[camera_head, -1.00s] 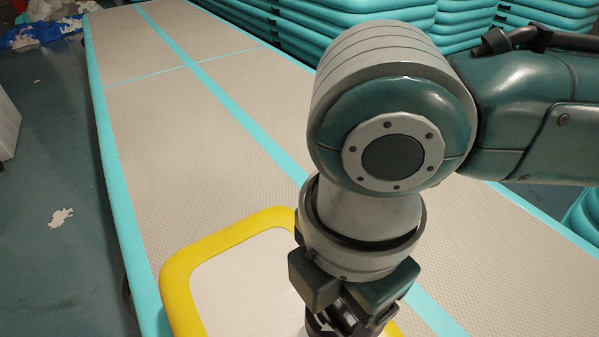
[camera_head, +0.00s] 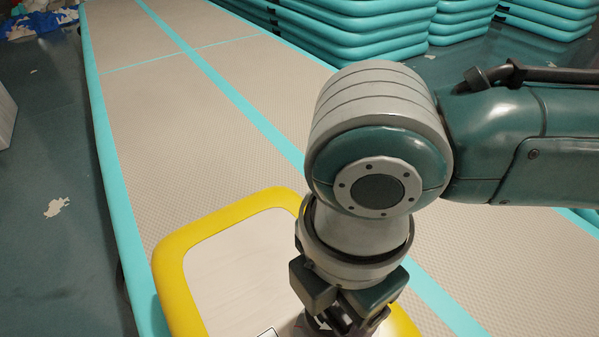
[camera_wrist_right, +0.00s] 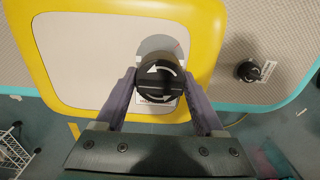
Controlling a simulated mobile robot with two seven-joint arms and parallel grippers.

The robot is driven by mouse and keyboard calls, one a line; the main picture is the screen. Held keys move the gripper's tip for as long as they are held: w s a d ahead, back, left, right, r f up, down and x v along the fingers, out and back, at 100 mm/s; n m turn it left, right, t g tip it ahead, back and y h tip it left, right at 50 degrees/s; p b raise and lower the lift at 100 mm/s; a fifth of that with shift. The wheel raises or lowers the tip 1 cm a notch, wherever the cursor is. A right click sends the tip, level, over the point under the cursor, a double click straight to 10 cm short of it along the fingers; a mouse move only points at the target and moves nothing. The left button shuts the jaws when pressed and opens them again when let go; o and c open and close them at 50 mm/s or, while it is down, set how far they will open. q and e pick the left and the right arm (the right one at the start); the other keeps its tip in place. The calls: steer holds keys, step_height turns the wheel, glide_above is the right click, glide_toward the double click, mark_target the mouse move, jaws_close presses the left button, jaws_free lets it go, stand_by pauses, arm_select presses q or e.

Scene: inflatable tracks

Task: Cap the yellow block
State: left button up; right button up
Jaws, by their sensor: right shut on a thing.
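The yellow block (camera_head: 175,270), with a yellow rim and pale top, lies on the long grey track. It also shows in the right wrist view (camera_wrist_right: 206,30). My right gripper (camera_wrist_right: 160,84) is shut on a round black cap (camera_wrist_right: 150,84) with white curved arrows. The cap is over the block's top, beside a grey round valve disc (camera_wrist_right: 157,43) that it partly covers. I cannot tell whether the cap touches the valve. In the head view my right gripper (camera_head: 340,318) points down at the block and hides most of that area. My left gripper is not in view.
The grey track (camera_head: 135,110) with turquoise edges runs away under the block. A second black cap (camera_wrist_right: 248,71) with a label sits on the track. Turquoise stacks (camera_head: 350,30) stand at the back. A wire rack (camera_wrist_right: 14,150) stands on the dark floor.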

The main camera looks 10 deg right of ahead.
steer(key=shift+r, duration=0.1)
stand_by(0.3)
steer(key=shift+p, duration=0.4)
stand_by(0.4)
steer(key=shift+p, duration=0.35)
steer(key=shift+p, duration=0.35)
stand_by(0.3)
steer(key=shift+f+b, duration=1.4)
steer(key=shift+f, duration=0.8)
steer(key=shift+r, duration=0.1)
steer(key=n, duration=0.2)
steer(key=shift+n+p, duration=0.3)
steer(key=n, duration=0.2)
steer(key=shift+n, duration=0.3)
